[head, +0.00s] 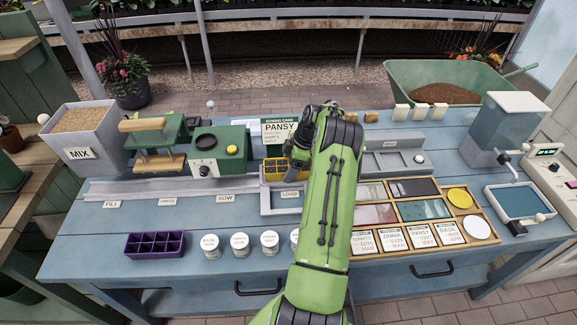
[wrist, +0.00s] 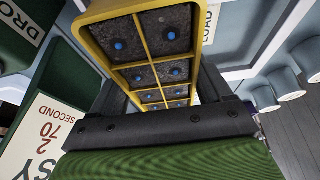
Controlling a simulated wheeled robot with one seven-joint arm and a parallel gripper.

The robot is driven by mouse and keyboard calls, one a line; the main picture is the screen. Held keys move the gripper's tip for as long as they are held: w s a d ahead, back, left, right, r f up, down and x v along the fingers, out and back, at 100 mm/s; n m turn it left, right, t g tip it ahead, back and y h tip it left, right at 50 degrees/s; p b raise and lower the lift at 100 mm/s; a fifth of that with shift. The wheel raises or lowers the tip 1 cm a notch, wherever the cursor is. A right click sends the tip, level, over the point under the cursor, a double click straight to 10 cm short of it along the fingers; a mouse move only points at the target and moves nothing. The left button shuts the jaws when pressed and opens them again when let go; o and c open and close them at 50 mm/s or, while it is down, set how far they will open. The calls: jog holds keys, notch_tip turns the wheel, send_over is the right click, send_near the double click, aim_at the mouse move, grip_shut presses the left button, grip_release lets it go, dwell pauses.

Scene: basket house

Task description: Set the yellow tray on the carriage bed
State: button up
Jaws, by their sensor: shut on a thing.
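The yellow tray (head: 275,169) is held in my gripper, whose fingertips are hidden behind my arm in the head view. The wrist view shows the tray (wrist: 137,75) close up between my gripper's dark fingers (wrist: 160,92). Its cells hold dark soil, each with a blue dot. The grey carriage bed (head: 270,209), by the LOAD label (head: 290,194), is partly covered by my arm. In the head view the tray appears just behind and above the bed. I cannot tell whether they touch.
A grey rail (head: 150,187) runs left past several labels. A green dosing box (head: 222,165) and the PANSY card (head: 280,129) stand close to the tray. A purple tray (head: 155,245) and white tubs (head: 240,243) are in front. A wooden sorting tray (head: 395,250) lies right.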

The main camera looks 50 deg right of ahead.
jog(key=o, duration=1.1)
jog(key=shift+r+p, duration=2.5)
jog(key=shift+r, duration=1.5)
